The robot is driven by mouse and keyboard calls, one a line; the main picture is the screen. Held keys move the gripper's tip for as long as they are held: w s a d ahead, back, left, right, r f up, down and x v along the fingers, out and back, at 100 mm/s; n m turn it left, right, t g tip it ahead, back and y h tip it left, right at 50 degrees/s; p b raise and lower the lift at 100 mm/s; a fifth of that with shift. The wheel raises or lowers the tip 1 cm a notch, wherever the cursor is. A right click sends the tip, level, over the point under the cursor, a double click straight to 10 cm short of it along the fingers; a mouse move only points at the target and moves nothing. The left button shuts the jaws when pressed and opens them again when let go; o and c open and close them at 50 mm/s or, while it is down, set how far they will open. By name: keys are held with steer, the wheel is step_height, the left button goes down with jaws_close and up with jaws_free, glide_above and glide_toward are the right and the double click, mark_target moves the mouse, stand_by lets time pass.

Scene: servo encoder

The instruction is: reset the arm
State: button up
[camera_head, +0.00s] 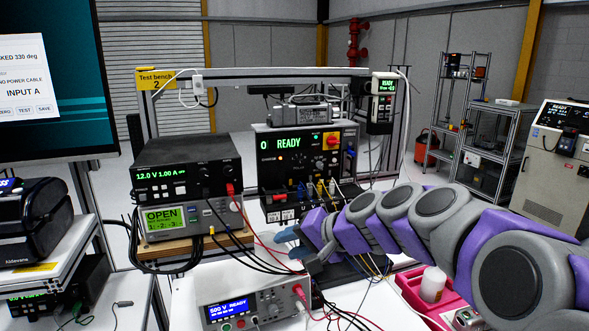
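My arm, grey and purple, reaches in from the right edge toward the middle of the bench in the head view. My gripper (287,247) is at its far end, low in front of a black test unit (308,147) whose screen reads "READY". Dark and bluish finger parts show there, among wires. The fingertips are small and partly hidden, so I cannot tell whether they are open, shut or holding something.
A black power supply (188,167) sits on a grey "OPEN" meter (193,220) to the left. A "500 V READY" instrument (252,303) stands in front. Red and black cables cross the bench near my gripper. A pink tray (411,287) with a white bottle (433,284) lies below my arm.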

steer(key=s+d+f+n+g+h, duration=0.1)
steer(key=s+f+g+h, duration=0.1)
steer(key=s+f, duration=0.45)
steer(key=s+d+f+n+g+h, duration=0.1)
steer(key=s+f+n+g, duration=0.15)
steer(key=s, duration=0.75)
steer(key=s+d+f+g+h, duration=0.1)
steer(key=s+d+f+h, duration=0.1)
steer(key=s, duration=0.5)
steer(key=s+d+f+g+h, duration=0.1)
steer(key=s+d+f+h, duration=0.1)
steer(key=s+d+f, duration=0.2)
steer(key=s+d+f+g+h, duration=0.2)
steer(key=s+d, duration=0.4)
steer(key=s, duration=0.3)
steer(key=shift+s+d+f, duration=0.2)
steer(key=shift+s+f, duration=0.2)
steer(key=shift+f, duration=0.1)
